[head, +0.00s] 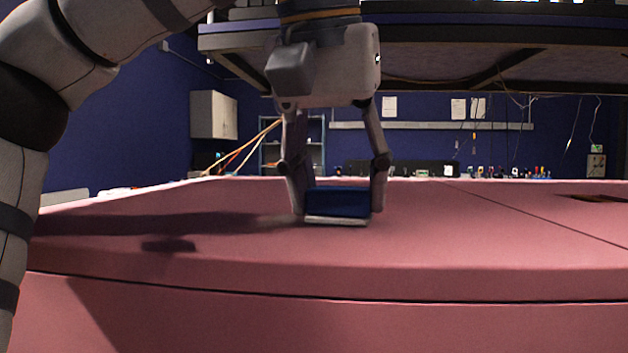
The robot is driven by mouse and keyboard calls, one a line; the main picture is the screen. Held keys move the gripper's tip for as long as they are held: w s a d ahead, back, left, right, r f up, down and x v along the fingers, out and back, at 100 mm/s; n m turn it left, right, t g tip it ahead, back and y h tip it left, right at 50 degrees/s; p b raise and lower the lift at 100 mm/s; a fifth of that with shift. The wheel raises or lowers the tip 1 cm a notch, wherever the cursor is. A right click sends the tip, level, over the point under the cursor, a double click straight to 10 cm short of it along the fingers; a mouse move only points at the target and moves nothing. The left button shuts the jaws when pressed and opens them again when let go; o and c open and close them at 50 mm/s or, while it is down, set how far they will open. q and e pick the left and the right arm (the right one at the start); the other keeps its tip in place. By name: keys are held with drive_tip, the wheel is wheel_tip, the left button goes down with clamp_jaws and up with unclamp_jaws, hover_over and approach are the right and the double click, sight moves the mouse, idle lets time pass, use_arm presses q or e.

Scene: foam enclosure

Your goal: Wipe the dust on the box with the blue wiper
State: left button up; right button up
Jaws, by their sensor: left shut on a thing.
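The blue wiper (337,200) has a dark blue body and a pale strip along its lower edge. It is low over the pink box top (480,230), and I cannot tell for sure whether it touches. My left gripper (338,205) comes down from above and is shut on the wiper, one finger on each side. A small dark patch (169,246) lies on the box top to the left of the wiper; I cannot tell whether it is dust or shadow. My right gripper is not in view.
The box's front edge (300,280) runs across the lower part of the view. A dark slot (600,199) shows at the far right of the top. A dark overhead structure (450,60) hangs behind my gripper. The top right of the wiper is clear.

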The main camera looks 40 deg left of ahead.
use_arm(q)
drive_tip(key=shift+w+d, duration=0.45)
drive_tip(key=shift+d, duration=0.3)
drive_tip(key=shift+w+d, duration=0.5)
drive_tip(key=shift+d, duration=0.3)
drive_tip(key=shift+w+d, duration=0.45)
drive_tip(key=shift+d, duration=0.3)
wheel_tip(320, 180, up, 6)
drive_tip(key=shift+r, duration=0.15)
wheel_tip(320, 180, up, 3)
drive_tip(key=shift+f, duration=0.1)
